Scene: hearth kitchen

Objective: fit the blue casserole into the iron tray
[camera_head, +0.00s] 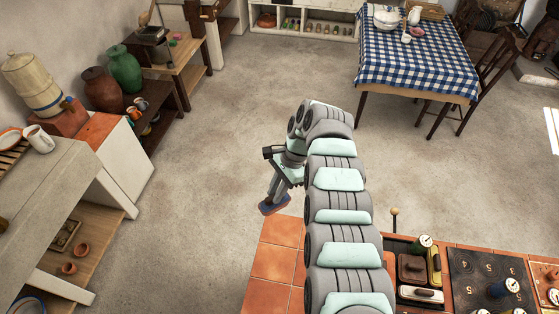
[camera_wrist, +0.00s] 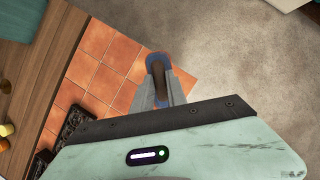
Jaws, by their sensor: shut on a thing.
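A small blue piece with a brown top part (camera_head: 274,208), likely the blue casserole, is in my gripper (camera_head: 279,194) in the head view. It hangs beside the terracotta tiles' far left corner. In the wrist view, my gripper's fingers (camera_wrist: 162,88) are shut on its brown part, and the blue rim (camera_wrist: 153,58) shows beyond them. A dark tray (camera_head: 391,243) at the lower right of the head view, likely the iron tray, holds brown, yellow and cream pieces. My arm hides part of that side.
Terracotta tiles (camera_head: 272,264) lie bare left of my arm. A black numbered panel (camera_head: 487,268) with dial-like pieces is right of the tray. A small knobbed post (camera_head: 394,213) stands behind the tray. A black ornate iron piece (camera_wrist: 77,128) shows in the wrist view.

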